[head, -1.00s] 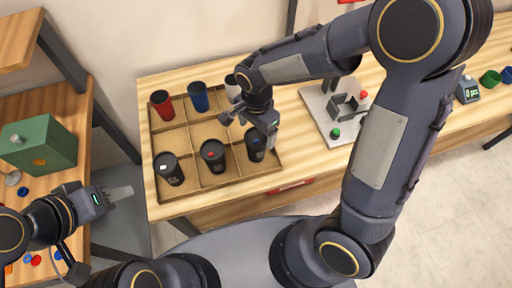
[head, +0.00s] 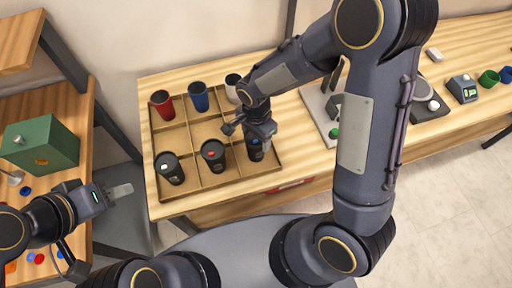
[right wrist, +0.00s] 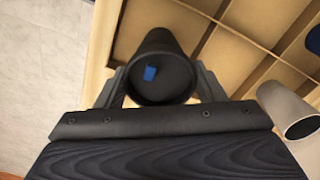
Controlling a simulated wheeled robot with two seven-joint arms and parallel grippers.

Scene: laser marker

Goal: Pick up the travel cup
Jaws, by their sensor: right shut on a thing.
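A black travel cup with a blue mark on its lid (right wrist: 160,80) sits between the fingers of my right gripper (right wrist: 158,88) in the right wrist view, a finger on each side of it. In the head view this cup (head: 254,152) stands in the front right compartment of the divided tray (head: 213,184), partly hidden by the right gripper (head: 257,138). Two other black cups stand in the front row, one with a white mark (head: 170,169) and one with a red mark (head: 213,155). My left gripper (head: 118,192) is over at the left, away from the tray; its jaw gap is unclear.
A red cup (head: 162,105), a blue cup (head: 198,97) and a white cup (head: 233,88) stand in the tray's back row. A green box (head: 40,146) is on the left shelf. The marker's pale plate (head: 318,112) is right of the tray.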

